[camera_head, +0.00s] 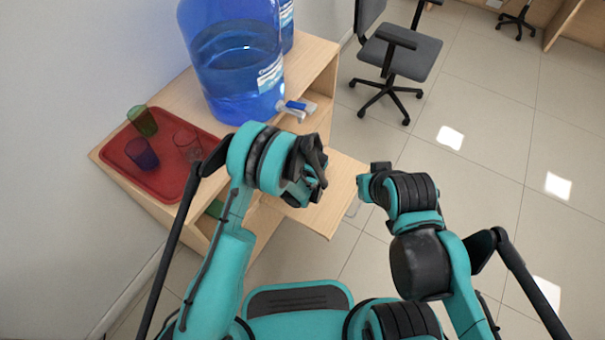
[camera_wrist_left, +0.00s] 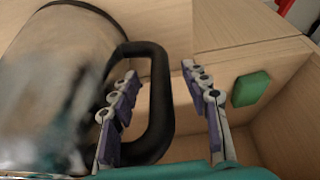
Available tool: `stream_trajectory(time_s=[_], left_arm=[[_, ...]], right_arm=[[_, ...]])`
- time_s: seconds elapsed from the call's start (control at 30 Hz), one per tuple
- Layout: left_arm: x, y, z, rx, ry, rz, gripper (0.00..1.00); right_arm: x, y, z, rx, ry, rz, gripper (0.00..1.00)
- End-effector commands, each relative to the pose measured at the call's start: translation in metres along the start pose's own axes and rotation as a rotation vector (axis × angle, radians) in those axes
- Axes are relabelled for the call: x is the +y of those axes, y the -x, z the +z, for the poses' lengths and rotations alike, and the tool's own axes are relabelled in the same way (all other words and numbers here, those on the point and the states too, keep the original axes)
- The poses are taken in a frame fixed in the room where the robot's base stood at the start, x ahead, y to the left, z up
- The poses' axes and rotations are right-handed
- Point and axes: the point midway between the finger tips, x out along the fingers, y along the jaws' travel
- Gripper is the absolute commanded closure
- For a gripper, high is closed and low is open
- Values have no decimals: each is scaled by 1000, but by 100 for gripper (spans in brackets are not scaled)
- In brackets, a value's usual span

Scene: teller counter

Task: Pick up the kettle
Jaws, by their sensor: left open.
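The kettle (camera_wrist_left: 60,85) shows in the left wrist view as a shiny metal body at the left with a black loop handle (camera_wrist_left: 159,105) on its right side. My left gripper (camera_wrist_left: 160,70) is open, with one finger on each side of the handle's outer bar. The left finger overlaps the handle's opening; I cannot tell whether either finger touches it. In the head view the kettle is hidden behind my left wrist, and the left gripper (camera_head: 312,180) is mostly covered too. My right gripper (camera_head: 368,182) is apart from the furniture's right side, its fingers not clear.
A wooden stand (camera_head: 318,58) holds a large blue water bottle (camera_head: 235,65) with a tap. A red tray (camera_head: 172,178) with green, purple and reddish cups lies at the left. A green block (camera_wrist_left: 251,88) is right of the gripper. Open floor and an office chair (camera_head: 400,52) lie right.

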Motion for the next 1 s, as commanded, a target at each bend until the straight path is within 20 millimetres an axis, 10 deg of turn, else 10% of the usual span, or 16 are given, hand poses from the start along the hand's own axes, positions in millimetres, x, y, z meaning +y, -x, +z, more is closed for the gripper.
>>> stream_trajectory(time_s=[0.23, 0.43, 1.0], left_arm=[[0, -3, 0, 0, 0, 0, 53], [0, -3, 0, 0, 0, 1, 100], [0, -1, -1, 2, 1, 3, 100]], right_arm=[[0, 0, 0, 0, 0, 0, 100], [0, 0, 0, 0, 0, 0, 100], [0, 0, 0, 0, 0, 0, 100]])
